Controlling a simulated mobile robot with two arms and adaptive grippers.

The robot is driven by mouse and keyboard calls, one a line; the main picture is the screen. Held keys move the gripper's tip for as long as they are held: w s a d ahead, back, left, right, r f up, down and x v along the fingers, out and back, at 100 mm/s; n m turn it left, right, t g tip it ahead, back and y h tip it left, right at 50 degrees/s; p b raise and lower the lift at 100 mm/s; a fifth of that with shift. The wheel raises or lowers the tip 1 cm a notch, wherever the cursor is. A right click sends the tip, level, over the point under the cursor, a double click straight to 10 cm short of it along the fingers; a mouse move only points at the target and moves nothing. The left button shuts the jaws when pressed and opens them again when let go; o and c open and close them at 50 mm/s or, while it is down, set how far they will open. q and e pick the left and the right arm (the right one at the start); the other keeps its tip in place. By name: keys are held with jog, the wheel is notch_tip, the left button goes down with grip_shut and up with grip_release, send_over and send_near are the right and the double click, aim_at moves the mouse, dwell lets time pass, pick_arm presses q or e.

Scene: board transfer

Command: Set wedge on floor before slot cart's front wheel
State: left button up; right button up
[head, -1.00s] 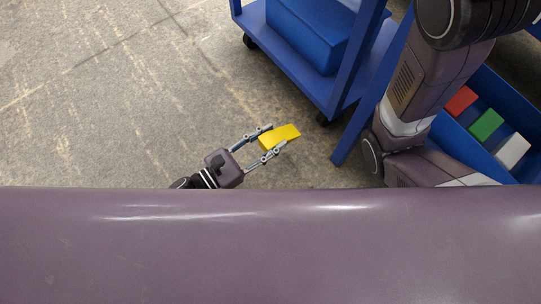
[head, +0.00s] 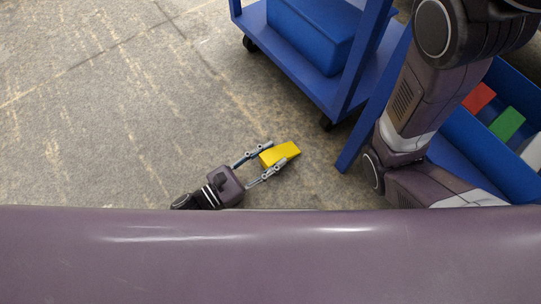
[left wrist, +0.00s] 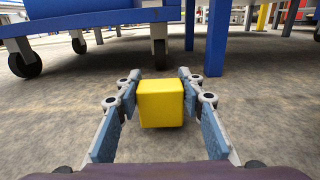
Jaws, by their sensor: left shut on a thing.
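The yellow wedge (head: 280,154) is between the fingers of my left gripper (head: 266,162), which is shut on it. It also shows in the left wrist view (left wrist: 160,103), low over the floor; I cannot tell whether it touches the floor. The blue cart (head: 290,68) stands up and to the right of the gripper. Its nearest dark wheel (head: 326,122) is apart from the wedge, up and to its right. My right gripper is not in view.
Another cart wheel (head: 250,44) is at the cart's far left corner. A blue box (head: 312,35) sits on the cart's shelf. A blue bin (head: 463,133) with red, green and white blocks is at the right, behind my right arm. The floor at left is clear.

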pick_arm(q)
jog(key=shift+f+b, duration=0.55)
jog(key=shift+f, duration=0.05)
jog(key=o, duration=1.3)
jog(key=shift+a+f, duration=0.1)
jog(key=shift+f, duration=0.05)
jog(key=shift+r+p, duration=0.3)
jog(key=shift+p, duration=0.05)
jog(key=shift+r+p, duration=0.4)
jog(key=shift+p, duration=0.05)
jog(key=p+v, duration=0.4)
jog(key=v, duration=0.7)
jog(key=shift+r, duration=0.1)
jog(key=shift+s+a, duration=0.3)
